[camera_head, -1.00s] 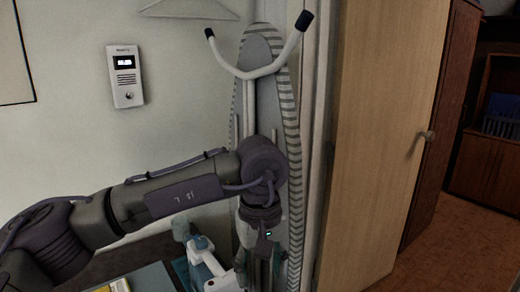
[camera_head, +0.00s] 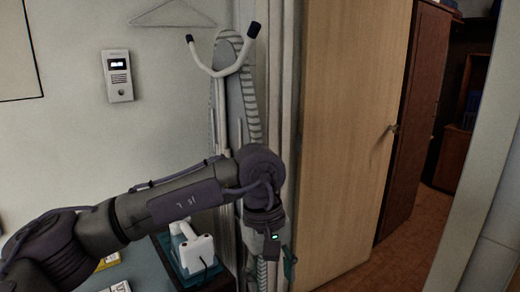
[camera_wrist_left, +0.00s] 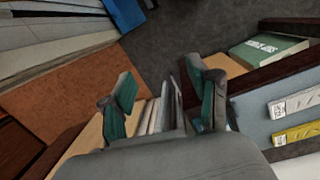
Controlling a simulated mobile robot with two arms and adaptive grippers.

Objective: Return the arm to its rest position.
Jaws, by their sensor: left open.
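My left arm comes in from the left in the head view and reaches across to the middle. Its wrist bends down, and my left gripper (camera_head: 275,270) hangs at the lower middle, partly cut off by the frame edge. In the left wrist view my left gripper (camera_wrist_left: 165,95) shows two teal-padded fingers spread apart. My right gripper is in neither view.
A white appliance (camera_head: 194,250) stands on a teal mat beside my wrist. An ironing board (camera_head: 246,100) leans at the wall behind my arm. A wooden door (camera_head: 345,130) stands to the right. A green book (camera_wrist_left: 268,50) lies right of the gripper in the wrist view.

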